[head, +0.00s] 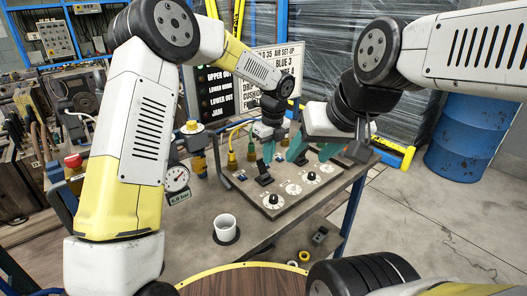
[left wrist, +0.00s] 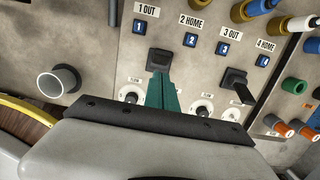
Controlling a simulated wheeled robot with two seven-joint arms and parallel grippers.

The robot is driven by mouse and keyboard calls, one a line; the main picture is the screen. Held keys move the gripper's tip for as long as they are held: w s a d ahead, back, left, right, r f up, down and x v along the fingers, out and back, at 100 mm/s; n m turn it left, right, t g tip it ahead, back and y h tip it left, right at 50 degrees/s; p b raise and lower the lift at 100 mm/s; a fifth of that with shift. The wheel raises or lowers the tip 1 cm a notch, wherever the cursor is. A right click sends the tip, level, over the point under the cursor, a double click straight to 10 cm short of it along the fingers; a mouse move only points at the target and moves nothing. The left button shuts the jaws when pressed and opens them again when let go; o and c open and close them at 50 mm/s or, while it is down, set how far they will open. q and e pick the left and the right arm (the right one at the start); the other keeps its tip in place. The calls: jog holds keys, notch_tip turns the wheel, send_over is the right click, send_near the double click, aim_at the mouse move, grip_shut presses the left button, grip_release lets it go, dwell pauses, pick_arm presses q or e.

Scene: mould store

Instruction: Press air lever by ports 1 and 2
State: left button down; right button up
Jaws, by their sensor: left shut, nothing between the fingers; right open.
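The air lever by ports 1 and 2 is a black paddle (left wrist: 158,60) below the labels 1 OUT (left wrist: 146,10) and 2 HOME (left wrist: 191,22) in the left wrist view. In the head view this lever (head: 264,179) stands at the near left of the grey panel. My left gripper (head: 268,151) is shut and empty, close above it. In the left wrist view its teal fingertips (left wrist: 161,76) overlap the lever's lower edge; I cannot tell whether they touch. My right gripper (head: 311,150) is open and empty, over the panel's far side.
A second black lever (left wrist: 238,85) stands by ports 3 and 4. White dials (head: 272,202) line the panel's near edge. A pale cup (head: 226,227) and a pressure gauge (head: 177,179) are left of the panel. Coloured hose fittings (head: 232,160) stand behind it. A blue drum (head: 470,135) stands on the floor.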

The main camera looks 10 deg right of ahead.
pick_arm(q)
jog(key=shift+r, duration=0.4)
jog(key=shift+d, duration=0.1)
notch_tip(320, 180, up, 12)
jog(key=s, duration=0.1)
jog(key=shift+s+d+f, duration=0.25)
jog(key=shift+d, duration=0.2)
